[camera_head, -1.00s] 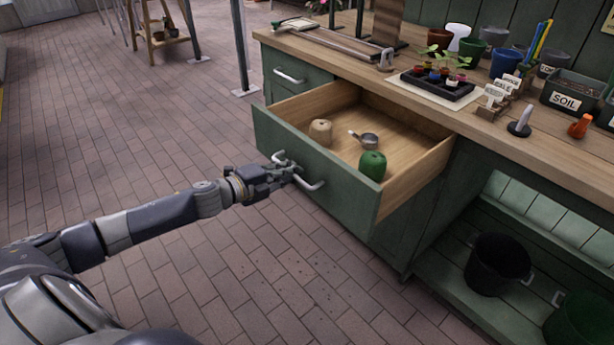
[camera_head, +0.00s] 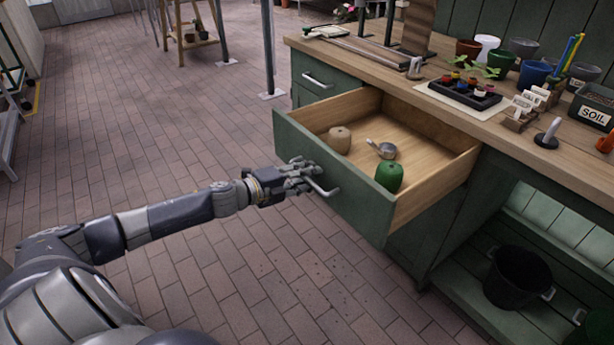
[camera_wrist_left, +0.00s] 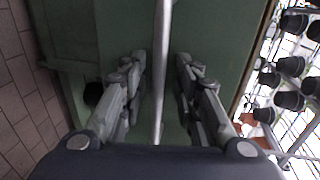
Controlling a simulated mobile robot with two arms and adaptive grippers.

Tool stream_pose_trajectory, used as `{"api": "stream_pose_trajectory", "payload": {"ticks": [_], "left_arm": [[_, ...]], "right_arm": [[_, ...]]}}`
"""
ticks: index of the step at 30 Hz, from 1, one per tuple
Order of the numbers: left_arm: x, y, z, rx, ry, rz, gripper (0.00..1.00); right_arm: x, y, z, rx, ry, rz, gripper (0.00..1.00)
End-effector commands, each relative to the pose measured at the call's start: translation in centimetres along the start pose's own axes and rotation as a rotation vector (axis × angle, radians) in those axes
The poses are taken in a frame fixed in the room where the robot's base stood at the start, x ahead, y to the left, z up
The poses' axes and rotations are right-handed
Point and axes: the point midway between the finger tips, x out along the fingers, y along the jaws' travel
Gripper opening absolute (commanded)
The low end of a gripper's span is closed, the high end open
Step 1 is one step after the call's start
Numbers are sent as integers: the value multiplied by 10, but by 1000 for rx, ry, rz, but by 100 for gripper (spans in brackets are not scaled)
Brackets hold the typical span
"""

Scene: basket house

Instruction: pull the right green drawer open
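The right green drawer (camera_head: 335,195) is pulled well out of the wooden-topped bench. It holds a tan ball of twine (camera_head: 340,140), a small metal scoop (camera_head: 383,150) and a green ball of twine (camera_head: 389,177). My left gripper (camera_head: 312,180) is at the metal handle (camera_head: 325,191) on the drawer's front. In the left wrist view the handle bar (camera_wrist_left: 161,60) runs between the two fingers (camera_wrist_left: 158,70), with a gap on each side. The gripper is open and holds nothing. My right gripper is not in view.
A shut drawer with a handle (camera_head: 318,80) is left of the open one. Pots, a seedling tray (camera_head: 464,93) and a soil box (camera_head: 594,108) stand on the benchtop. A black bucket (camera_head: 517,277) is on the lower shelf. The brick floor (camera_head: 150,130) left of the drawer is clear.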

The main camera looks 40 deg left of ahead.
Motion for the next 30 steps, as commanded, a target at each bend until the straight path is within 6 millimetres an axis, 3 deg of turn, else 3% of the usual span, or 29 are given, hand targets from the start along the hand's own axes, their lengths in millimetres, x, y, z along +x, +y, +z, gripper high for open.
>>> {"api": "stream_pose_trajectory", "payload": {"ticks": [11,30], "left_arm": [[-6,2,0,-2,-2,3,29],[-61,2,0,-1,0,5,29]], "right_arm": [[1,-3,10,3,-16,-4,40],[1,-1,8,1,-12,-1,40]]}}
